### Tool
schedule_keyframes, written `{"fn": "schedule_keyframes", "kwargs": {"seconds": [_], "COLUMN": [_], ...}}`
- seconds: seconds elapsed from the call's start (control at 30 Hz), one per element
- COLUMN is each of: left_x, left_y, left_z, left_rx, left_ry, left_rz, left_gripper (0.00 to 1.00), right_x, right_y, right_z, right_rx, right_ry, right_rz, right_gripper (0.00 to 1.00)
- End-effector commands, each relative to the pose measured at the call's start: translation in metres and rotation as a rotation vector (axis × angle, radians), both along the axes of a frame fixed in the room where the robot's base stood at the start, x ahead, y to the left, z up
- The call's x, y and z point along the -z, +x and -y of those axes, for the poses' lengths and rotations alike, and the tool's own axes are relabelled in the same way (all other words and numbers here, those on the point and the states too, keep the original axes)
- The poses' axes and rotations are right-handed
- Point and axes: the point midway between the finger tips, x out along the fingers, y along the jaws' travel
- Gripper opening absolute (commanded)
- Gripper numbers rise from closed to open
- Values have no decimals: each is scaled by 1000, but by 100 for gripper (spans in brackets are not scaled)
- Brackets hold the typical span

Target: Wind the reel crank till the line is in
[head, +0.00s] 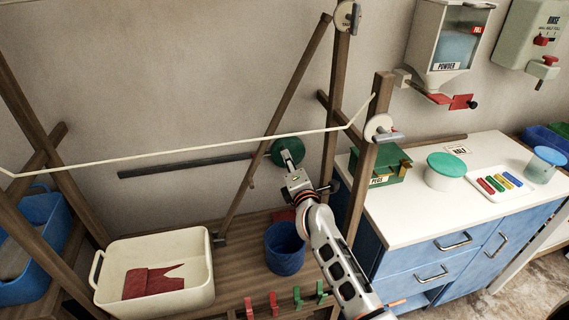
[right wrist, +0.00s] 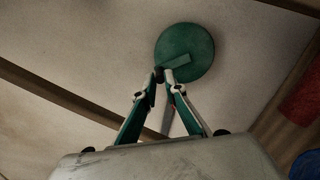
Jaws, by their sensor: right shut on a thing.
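A green disc with a crank (head: 287,150) is at the right end of a long dark grey bar (head: 185,166) in front of the wall. The disc (right wrist: 198,45) with its short green crank arm (right wrist: 182,61) also shows in the right wrist view. My right gripper (head: 290,167) reaches up to the disc, and its fingertips (right wrist: 162,78) are shut on the crank handle, which they mostly hide. A pale line (head: 200,151) hangs slightly slack across the trough frame to the right post. My left gripper is out of view.
A cream basin (head: 200,272) with a red cloth (head: 153,281) stands at the lower left. A blue bucket (head: 285,249) and several coloured pegs are near my right arm. Wooden posts (head: 370,150) flank the arm. A white counter (head: 455,206) is on the right.

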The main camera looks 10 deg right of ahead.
Motion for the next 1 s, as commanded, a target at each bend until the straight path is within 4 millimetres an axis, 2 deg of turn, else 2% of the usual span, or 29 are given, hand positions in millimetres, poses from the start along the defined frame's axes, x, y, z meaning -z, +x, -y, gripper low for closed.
{"fn": "schedule_keyframes", "kwargs": {"seconds": [0.5,1.0], "left_x": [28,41], "left_y": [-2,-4], "left_z": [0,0], "left_rx": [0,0], "left_ry": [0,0], "left_rz": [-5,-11], "left_gripper": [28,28], "right_x": [-6,-7], "right_y": [1,1], "right_z": [21,28], "right_rx": [0,1], "right_ry": [417,557], "right_rz": [-11,-19], "right_gripper": [0,0]}}
